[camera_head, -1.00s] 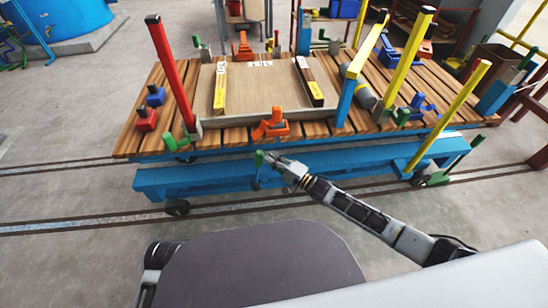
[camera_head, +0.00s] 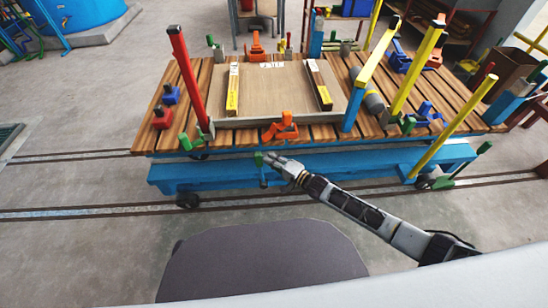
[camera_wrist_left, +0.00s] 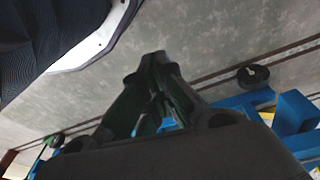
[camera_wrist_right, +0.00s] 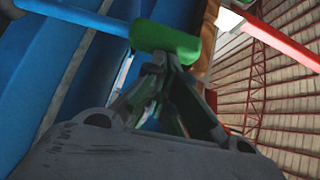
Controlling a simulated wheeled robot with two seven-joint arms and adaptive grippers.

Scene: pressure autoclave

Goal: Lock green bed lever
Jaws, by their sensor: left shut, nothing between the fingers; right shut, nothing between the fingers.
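A green lever handle (camera_head: 259,159) stands at the near side of the blue lower frame, at the tip of my right gripper (camera_head: 270,160). In the right wrist view the green cylindrical handle (camera_wrist_right: 165,38) lies across the top, on a blue bar. My right gripper (camera_wrist_right: 162,60) is shut and empty, its fingertips right at the handle's lower side; I cannot tell whether they touch. My left gripper (camera_wrist_left: 155,58) is shut and empty over the floor, seen only in its wrist view.
A wood-slatted bed (camera_head: 170,135) on the blue frame (camera_head: 230,178) carries a board (camera_head: 275,85), orange clamps (camera_head: 281,127), a red post (camera_head: 187,75) and yellow posts (camera_head: 455,125). Rails run along the floor.

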